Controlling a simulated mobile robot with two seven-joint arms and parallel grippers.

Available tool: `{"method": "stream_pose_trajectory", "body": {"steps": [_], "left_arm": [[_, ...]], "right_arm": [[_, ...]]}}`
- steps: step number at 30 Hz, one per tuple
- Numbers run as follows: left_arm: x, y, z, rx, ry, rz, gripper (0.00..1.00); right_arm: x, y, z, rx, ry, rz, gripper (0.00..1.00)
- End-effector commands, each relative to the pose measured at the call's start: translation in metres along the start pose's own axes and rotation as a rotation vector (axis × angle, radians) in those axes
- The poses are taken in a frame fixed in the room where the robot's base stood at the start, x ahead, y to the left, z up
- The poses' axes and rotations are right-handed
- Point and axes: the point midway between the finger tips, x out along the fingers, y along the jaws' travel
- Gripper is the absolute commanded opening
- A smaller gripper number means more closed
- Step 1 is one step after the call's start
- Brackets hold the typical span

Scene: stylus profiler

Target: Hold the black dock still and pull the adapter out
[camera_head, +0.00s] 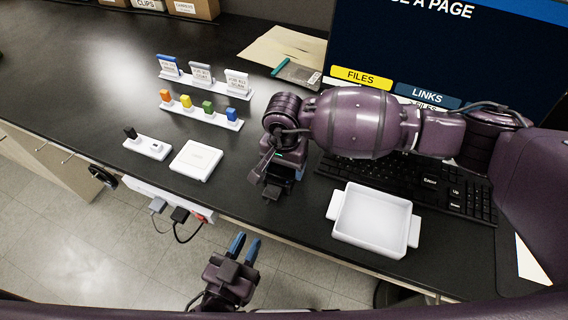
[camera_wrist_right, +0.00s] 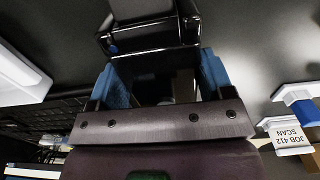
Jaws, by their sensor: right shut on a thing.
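The black dock (camera_head: 285,172) stands near the front edge of the desk, mostly hidden under my right gripper (camera_head: 281,180). My right gripper is shut on the dock, with a blue finger on either side of it, as the right wrist view (camera_wrist_right: 165,80) also shows. A dark block (camera_head: 272,192), which looks like the adapter, sticks out from the dock toward the desk's front edge; it also shows in the right wrist view (camera_wrist_right: 150,40). My left gripper (camera_head: 244,246) is open and empty, in front of the desk edge over the floor.
A white tray (camera_head: 374,217) stands right of the dock, with a keyboard (camera_head: 440,190) behind it. A white square box (camera_head: 196,160) and a white strip (camera_head: 148,147) lie to the left. Plugs with cables (camera_head: 180,214) sit along the desk's front edge.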

Motion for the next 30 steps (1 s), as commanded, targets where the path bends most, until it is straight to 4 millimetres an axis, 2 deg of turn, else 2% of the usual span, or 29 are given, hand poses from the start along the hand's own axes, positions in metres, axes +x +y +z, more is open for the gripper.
{"method": "stream_pose_trajectory", "body": {"steps": [7,11,14,24,30], "left_arm": [[-0.001,0.0,0.0,0.0,0.0,0.0,0.23],[-0.009,0.0,0.0,-0.001,-0.002,-0.001,0.23],[-0.022,0.0,0.0,-0.001,-0.002,-0.001,0.23],[-0.086,0.0,0.001,-0.001,-0.005,0.0,0.23],[-0.111,0.0,0.0,0.0,-0.003,0.0,0.23]], "right_arm": [[0.0,0.0,0.0,0.0,0.0,-0.001,0.17],[0.0,0.0,0.0,0.0,0.0,-0.001,0.17],[0.0,0.0,0.0,0.0,0.0,-0.001,0.17],[0.0,0.0,0.0,0.0,0.0,-0.001,0.17],[0.0,0.0,0.0,0.0,0.0,-0.001,0.17]]}}
